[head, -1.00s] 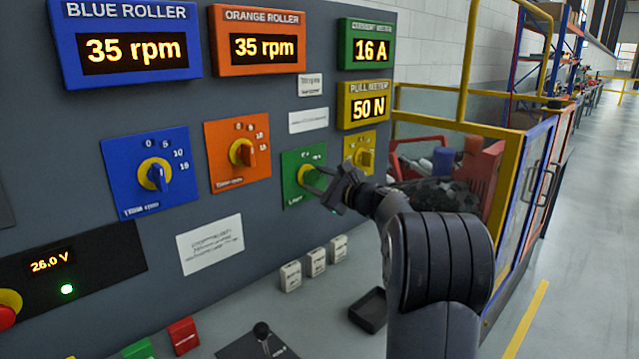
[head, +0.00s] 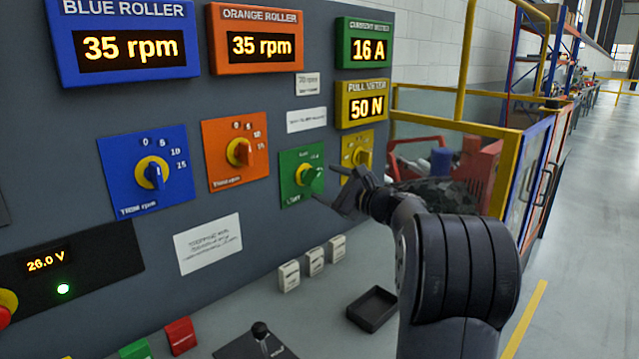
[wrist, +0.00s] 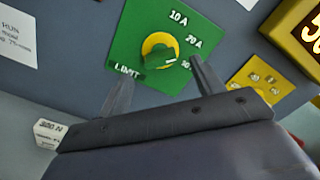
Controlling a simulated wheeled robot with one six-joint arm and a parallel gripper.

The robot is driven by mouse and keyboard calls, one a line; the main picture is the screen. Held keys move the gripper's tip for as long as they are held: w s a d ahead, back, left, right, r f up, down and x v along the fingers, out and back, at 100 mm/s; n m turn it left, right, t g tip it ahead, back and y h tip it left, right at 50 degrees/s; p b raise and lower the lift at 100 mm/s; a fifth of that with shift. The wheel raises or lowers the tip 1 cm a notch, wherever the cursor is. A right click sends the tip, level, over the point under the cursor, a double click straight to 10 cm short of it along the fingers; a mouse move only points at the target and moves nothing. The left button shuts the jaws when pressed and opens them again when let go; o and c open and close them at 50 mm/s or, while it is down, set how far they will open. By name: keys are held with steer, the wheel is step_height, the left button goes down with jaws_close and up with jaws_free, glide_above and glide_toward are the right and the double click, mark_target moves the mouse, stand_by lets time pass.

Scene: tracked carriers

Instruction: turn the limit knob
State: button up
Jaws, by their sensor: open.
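The limit knob (head: 310,177) is a green handle on a yellow ring, mounted on a green plate (head: 290,160) on the grey panel. In the wrist view the knob (wrist: 160,58) lies between and just beyond my fingertips, its white mark toward the right.
A yellow-plated knob (head: 362,158) sits close to the right. The orange (head: 240,152) and blue (head: 153,172) roller knobs are to the left. The current meter (head: 364,50) reads 16 A. Below are white blocks (head: 314,262) and a black tray (head: 372,308).

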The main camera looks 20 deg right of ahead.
mark_target(315, 180)
steer(key=v, duration=0.6)
steer(key=shift+s, duration=0.2)
steer(key=shift+w, duration=0.1)
steer(key=p+x, duration=0.1)
steer(key=x, duration=0.9)
steer(key=shift+w+a+r, duration=0.1)
steer(key=shift+w, duration=0.25)
steer(key=shift+s, duration=0.1)
